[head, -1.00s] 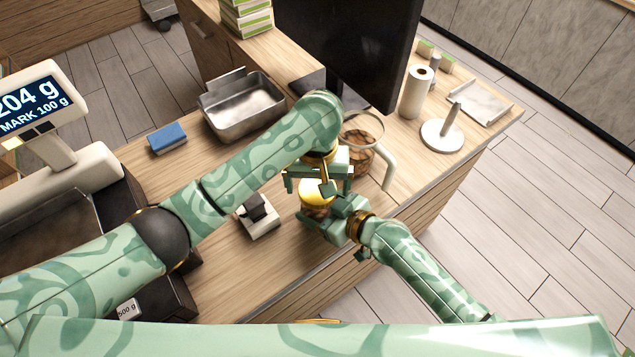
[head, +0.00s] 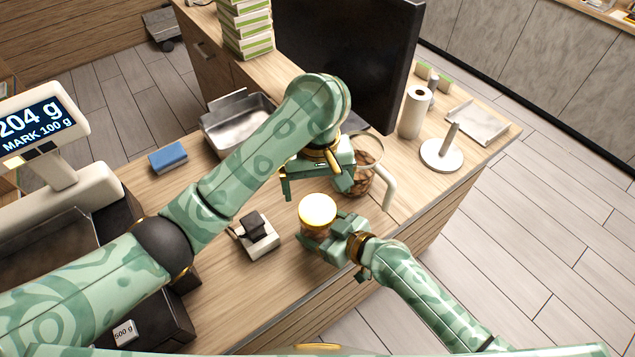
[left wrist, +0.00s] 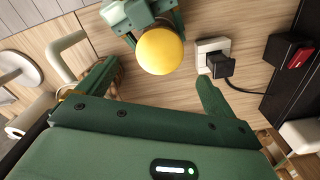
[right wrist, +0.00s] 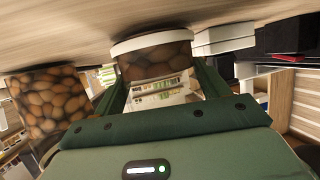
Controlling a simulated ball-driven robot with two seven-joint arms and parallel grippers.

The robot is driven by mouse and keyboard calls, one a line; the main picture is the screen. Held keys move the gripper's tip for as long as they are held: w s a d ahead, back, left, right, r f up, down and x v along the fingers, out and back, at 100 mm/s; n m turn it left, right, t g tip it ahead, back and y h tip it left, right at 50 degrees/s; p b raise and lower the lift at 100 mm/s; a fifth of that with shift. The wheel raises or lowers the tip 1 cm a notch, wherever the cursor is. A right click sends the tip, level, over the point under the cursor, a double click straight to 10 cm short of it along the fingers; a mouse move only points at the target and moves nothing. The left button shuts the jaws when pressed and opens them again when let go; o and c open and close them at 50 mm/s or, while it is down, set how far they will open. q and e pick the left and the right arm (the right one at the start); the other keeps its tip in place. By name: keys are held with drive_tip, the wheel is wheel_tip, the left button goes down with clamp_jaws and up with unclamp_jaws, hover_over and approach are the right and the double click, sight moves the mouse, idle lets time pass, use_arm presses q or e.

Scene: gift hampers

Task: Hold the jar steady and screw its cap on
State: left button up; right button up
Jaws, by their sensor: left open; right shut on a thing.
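The jar (head: 315,232) stands upright on the counter, with brown contents behind clear glass. Its round gold cap (head: 318,209) sits on top; I cannot tell how tight it is. My right gripper (head: 332,236) is shut on the jar from the right side. The right wrist view shows the jar (right wrist: 155,62) between its fingers, near a white rim or base. My left gripper (head: 314,188) is open and empty, above and behind the cap. In the left wrist view the cap (left wrist: 160,50) lies beyond its two spread fingers, apart from them.
A glass jug of nuts (head: 362,178) with a white handle stands close behind the left gripper. A small white-and-black device (head: 256,236) sits left of the jar. A metal tray (head: 232,125), a blue sponge (head: 168,158), a dark monitor (head: 350,60) and a paper roll (head: 413,112) stand around.

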sight(317, 209)
use_arm(q)
drive_tip(key=shift+r+n, duration=0.3)
drive_tip(key=shift+d+f, duration=0.1)
drive_tip(key=shift+f, duration=3.95)
drive_tip(key=c, duration=1)
drive_tip(key=m, duration=0.3)
